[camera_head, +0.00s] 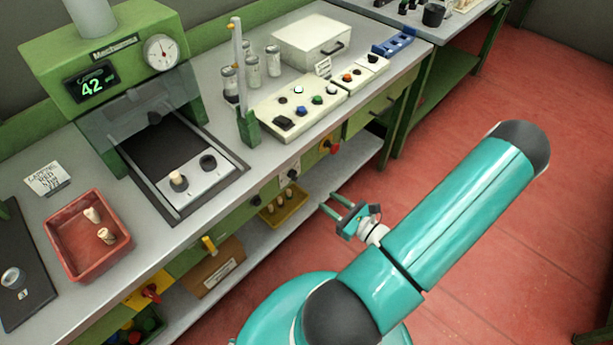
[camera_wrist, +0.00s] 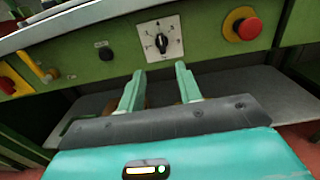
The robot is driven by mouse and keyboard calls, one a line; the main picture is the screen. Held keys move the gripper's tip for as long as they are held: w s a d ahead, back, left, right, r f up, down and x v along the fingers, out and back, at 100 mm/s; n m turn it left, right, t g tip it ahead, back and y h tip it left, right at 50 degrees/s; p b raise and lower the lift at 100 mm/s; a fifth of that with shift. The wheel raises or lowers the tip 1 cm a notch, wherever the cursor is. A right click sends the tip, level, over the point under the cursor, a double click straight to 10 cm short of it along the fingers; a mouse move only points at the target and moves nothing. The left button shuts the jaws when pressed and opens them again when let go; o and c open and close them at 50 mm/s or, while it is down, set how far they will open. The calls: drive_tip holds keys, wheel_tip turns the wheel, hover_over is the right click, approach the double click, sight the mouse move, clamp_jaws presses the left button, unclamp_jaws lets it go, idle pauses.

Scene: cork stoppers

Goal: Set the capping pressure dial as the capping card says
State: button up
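A black rotary dial (camera_wrist: 163,43) with a pointer sits on a white marked plate on the green front of the bench. It also shows in the head view (camera_head: 290,172); its marks are too small to read. My gripper (camera_wrist: 160,70) is open and empty, its two fingers pointing at the panel just below the dial, apart from it. In the head view my gripper (camera_head: 333,204) is in front of the bench, right of the dial. A white card (camera_head: 46,180) with handwritten lines stands on the bench at the left. One line seems to say "RED"; the rest is unclear.
A red emergency-style button (camera_wrist: 249,28) on a yellow ring is right of the dial. A black knob (camera_wrist: 105,52) and a yellow lever (camera_wrist: 46,70) are left of it. A shelf (camera_wrist: 90,108) lies below. A red tray (camera_head: 75,270) with corks is on the bench.

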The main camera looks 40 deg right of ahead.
sight(296, 177)
drive_tip(key=w, duration=1.3)
drive_tip(key=shift+w+a+f, duration=0.1)
drive_tip(key=shift+w+a, duration=0.1)
drive_tip(key=shift+w, duration=0.15)
drive_tip(key=c, duration=0.7)
